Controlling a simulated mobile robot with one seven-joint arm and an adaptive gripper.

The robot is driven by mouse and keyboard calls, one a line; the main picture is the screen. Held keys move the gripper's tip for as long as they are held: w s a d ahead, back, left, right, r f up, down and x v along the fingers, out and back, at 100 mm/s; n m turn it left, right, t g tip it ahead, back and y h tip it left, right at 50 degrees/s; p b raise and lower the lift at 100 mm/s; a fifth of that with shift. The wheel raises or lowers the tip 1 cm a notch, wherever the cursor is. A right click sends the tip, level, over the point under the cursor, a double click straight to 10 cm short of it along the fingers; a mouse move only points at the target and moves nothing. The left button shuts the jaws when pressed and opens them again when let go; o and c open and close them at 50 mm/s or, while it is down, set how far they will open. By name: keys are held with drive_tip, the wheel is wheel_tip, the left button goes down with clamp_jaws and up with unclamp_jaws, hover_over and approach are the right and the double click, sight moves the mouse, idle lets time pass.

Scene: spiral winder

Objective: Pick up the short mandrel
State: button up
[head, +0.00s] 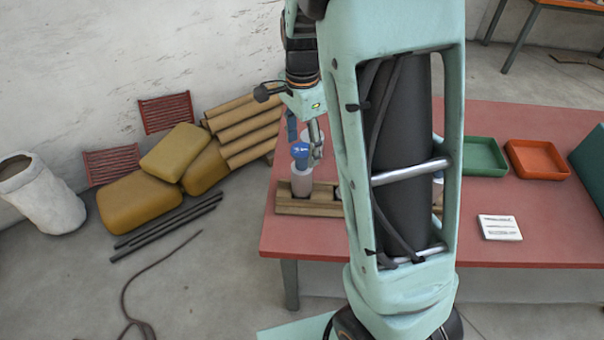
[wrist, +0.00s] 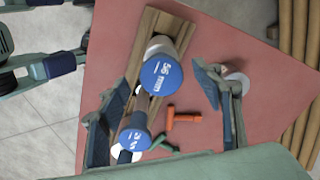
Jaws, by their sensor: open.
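A mandrel with a blue cap reading "56 mm" (wrist: 161,75) stands in a wooden rack (wrist: 150,22), between the fingers of my gripper (wrist: 160,88) in the wrist view. A second, smaller blue-capped mandrel (wrist: 135,139) is beside it, near the left finger; its label is hard to read. A pale end below that cap is partly hidden. Which mandrel is the short one I cannot tell. In the head view my open gripper (head: 304,139) is just above a blue-capped pale mandrel (head: 301,184) at the rack's (head: 290,207) left end. My arm hides much of the rack.
An orange handled tool (wrist: 184,118) and a green one (wrist: 160,146) lie by the rack. A white cylinder (wrist: 238,80) is behind the right finger. Green (head: 485,157) and orange (head: 538,160) trays and a white card (head: 499,228) are on the red table (head: 540,225).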

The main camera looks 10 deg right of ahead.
sight(302, 175)
drive_tip(key=shift+w+f, duration=0.1)
drive_tip(key=shift+f, duration=2.9)
clamp_jaws()
